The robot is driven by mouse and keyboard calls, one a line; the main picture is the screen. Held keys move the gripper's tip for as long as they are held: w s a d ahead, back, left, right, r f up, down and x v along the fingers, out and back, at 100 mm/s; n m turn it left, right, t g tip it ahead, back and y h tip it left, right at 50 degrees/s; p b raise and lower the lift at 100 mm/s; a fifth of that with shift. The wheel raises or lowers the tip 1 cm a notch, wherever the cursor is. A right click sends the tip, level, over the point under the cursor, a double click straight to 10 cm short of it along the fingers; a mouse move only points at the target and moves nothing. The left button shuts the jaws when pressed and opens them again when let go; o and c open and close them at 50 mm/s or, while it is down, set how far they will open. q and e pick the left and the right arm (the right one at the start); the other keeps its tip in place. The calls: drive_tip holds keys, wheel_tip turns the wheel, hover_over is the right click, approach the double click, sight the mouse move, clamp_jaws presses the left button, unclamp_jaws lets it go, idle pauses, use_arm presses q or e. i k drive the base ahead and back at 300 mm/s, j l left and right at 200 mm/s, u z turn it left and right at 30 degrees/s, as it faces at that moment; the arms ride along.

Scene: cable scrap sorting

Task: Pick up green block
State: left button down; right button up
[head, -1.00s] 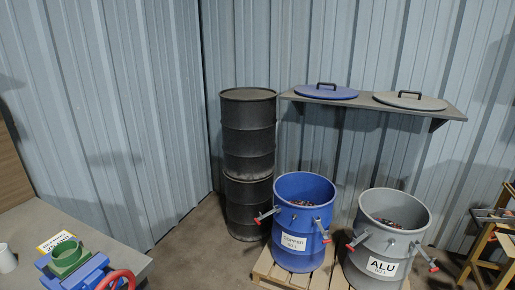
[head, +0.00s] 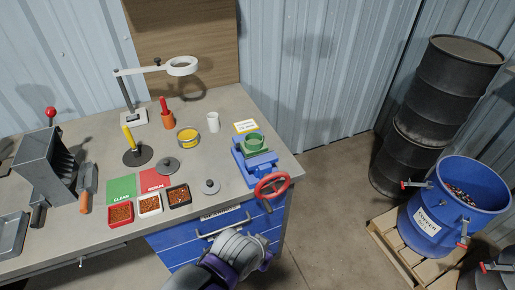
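A green, round, hollow piece (head: 254,144) sits on top of the blue vise (head: 258,167) at the right end of the workbench in the head view. It is the only raised green object I see, and it looks more like a ring or cup than a plain block. A flat green mat (head: 121,189) lies on the bench further left. A grey and purple part of one of my arms shows at the bottom middle, in front of the blue drawers. No gripper fingertips show, and nothing touches the green piece.
The workbench (head: 220,110) holds a red handwheel (head: 272,186) at the vise, a white cup (head: 213,122), a magnifier lamp (head: 183,66) and trays of granules (head: 149,204). Blue drawers (head: 180,249) are below. Floor is free right of the bench, before the blue barrel (head: 424,222).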

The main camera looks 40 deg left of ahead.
sight(253, 143)
drive_tip(key=u, duration=0.7)
